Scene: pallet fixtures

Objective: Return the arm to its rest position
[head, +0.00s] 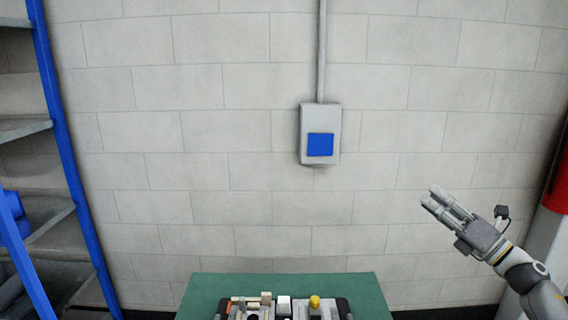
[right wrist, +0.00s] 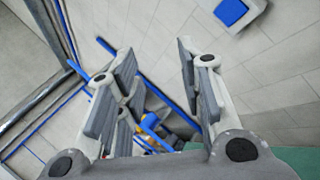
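My right arm (head: 525,275) comes in from the lower right of the head view. It is raised in front of the wall, to the right of the green table and above its level. My right gripper (head: 433,200) points up and to the left, away from the table, and touches nothing that I can see. In the right wrist view its two fingers (right wrist: 155,62) stand apart with nothing held between them. My left arm and left gripper do not show in either view.
A green table (head: 202,296) at the bottom centre bears small fixtures and a yellow-topped part (head: 315,301). A grey wall box (head: 334,121) with a blue panel hangs behind. A blue-framed shelf (head: 66,150) stands left; something red (head: 562,185) stands right. The air around the gripper looks clear.

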